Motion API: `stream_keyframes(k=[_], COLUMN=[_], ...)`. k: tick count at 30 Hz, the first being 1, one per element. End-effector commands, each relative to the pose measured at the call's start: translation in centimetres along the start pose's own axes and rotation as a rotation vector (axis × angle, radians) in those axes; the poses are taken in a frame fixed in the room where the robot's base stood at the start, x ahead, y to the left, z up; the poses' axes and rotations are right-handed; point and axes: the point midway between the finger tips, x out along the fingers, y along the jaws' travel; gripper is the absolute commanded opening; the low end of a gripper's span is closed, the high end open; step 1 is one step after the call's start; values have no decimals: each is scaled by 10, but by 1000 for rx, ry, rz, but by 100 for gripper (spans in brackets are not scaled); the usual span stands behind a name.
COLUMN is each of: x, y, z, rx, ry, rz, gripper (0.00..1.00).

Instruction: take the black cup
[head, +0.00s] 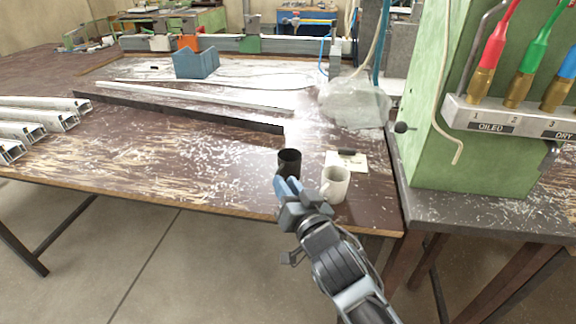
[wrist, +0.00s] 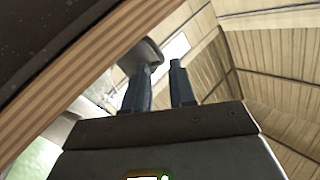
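The black cup (head: 289,158) stands upright near the front edge of the table, left of a white mug. My gripper (head: 286,184) reaches up to it from the front, and its fingertips overlap the cup's lower part in the head view. In the wrist view the two fingers of my gripper (wrist: 160,80) stand apart with a bright gap between them. A dark rounded piece, which looks like the cup (wrist: 138,54), shows at the tip of the left finger. I cannot tell whether that finger touches it.
The white mug (head: 335,184) stands close to the right of the cup and my gripper. A pale card (head: 347,160) lies behind the mug. A dark bar (head: 190,112) lies farther back. A green machine (head: 470,150) stands at right.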

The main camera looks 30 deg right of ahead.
Motion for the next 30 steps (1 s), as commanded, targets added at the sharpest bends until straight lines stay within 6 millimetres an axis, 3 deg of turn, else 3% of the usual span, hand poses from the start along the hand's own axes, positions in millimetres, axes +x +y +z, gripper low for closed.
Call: stream_keyframes(k=[6,15,23,30], x=[26,29,29,29], y=[-2,-1,-1,-1], z=[-2,0,0,0], rx=[0,-1,-1,-1], ry=[0,0,0,0], rz=[0,-1,-1,-1], gripper=[25,25,0,0])
